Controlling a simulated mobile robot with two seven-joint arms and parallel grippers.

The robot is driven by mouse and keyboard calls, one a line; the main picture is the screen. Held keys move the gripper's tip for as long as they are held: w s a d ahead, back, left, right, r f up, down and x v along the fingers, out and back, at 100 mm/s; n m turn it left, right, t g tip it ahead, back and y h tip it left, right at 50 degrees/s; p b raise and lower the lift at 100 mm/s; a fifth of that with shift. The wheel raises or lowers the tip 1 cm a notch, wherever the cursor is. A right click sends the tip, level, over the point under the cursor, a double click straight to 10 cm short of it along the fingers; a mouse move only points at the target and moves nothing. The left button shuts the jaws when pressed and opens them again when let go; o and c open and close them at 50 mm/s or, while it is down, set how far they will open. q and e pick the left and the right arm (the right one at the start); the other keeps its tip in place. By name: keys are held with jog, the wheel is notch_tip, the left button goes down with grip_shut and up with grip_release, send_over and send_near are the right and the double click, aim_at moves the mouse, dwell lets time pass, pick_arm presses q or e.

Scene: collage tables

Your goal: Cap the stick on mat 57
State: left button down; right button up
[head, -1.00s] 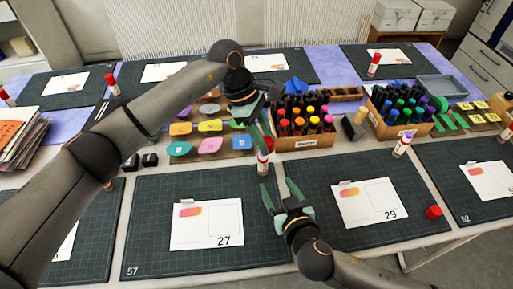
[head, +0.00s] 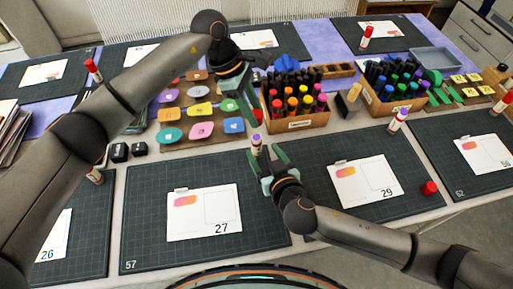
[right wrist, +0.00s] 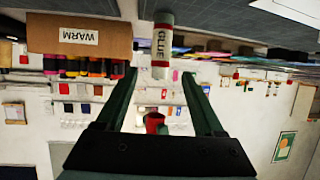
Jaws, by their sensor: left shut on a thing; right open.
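A white glue stick (head: 257,149) with a bare purple tip stands upright near the far right corner of mat 57 (head: 150,240). My left gripper (head: 251,113) is shut on a red cap (head: 258,116) and holds it above the stick, apart from it. My right gripper (head: 268,163) is open and low, close to the stick. In the right wrist view, which looks upside down, the stick (right wrist: 162,50) stands ahead, between the open fingers in the picture. A red piece, probably the held cap (right wrist: 155,122), also shows there.
Card 27 (head: 205,222) lies on mat 57. A box of warm-coloured markers (head: 297,124) stands just behind the stick. Coloured pads (head: 202,131) lie at the back left. A loose red cap (head: 429,188) is on the mat with card 29 (head: 365,190).

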aim_at(254, 137)
jog(key=x, duration=0.9)
jog(key=shift+w+a+f, duration=0.1)
jog(key=shift+c, duration=0.2)
grip_shut()
dwell(1.1)
